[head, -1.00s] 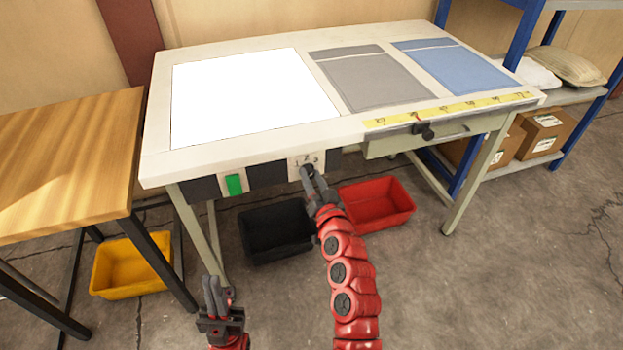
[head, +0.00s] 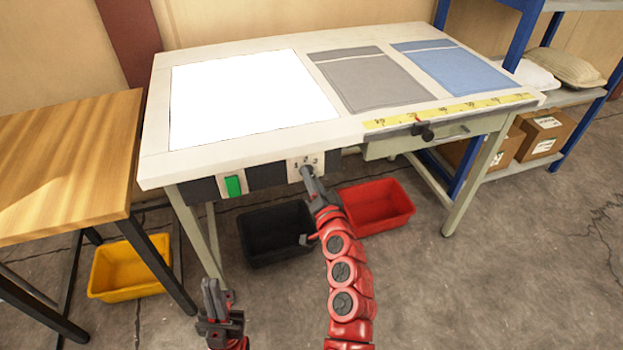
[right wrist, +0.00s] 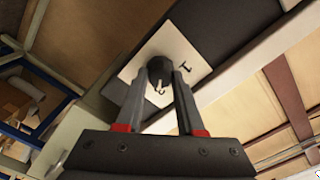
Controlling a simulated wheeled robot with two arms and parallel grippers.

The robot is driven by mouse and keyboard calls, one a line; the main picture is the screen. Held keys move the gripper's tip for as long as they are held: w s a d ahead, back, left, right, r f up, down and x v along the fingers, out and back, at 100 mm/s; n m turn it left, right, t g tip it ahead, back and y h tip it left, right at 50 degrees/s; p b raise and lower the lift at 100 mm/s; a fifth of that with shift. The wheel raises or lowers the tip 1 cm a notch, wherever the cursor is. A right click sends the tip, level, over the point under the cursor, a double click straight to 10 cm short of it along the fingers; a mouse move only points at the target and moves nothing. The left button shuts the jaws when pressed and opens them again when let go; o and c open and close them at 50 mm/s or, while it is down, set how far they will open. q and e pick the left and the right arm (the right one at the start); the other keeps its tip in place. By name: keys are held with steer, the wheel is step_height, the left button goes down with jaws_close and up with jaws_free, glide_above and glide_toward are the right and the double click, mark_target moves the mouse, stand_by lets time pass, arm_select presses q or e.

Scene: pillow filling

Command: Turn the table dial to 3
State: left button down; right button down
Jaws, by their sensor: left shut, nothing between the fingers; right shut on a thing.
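The dial (right wrist: 159,72) is a dark round knob on a pale plate (right wrist: 180,50) in the right wrist view. The plate also shows on the table's front edge in the head view (head: 318,160), with the numbers 1, 2 and 3 above the knob. My right gripper (right wrist: 162,82) is shut on the dial, one finger on each side; the fingers hide part of the knob, and I cannot tell which number it points to. My left gripper (head: 212,285) is shut and empty, low at the front left, away from the table.
A green switch (head: 233,186) sits left of the dial on the table front. Black (head: 275,245), red (head: 376,212) and yellow (head: 128,270) bins stand on the floor. A wooden table (head: 70,150) stands at left.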

steer(key=c, duration=0.5)
jaws_free()
steer(key=shift+c, duration=0.2)
steer(key=shift+s, duration=0.1)
steer(key=v, duration=1.7)
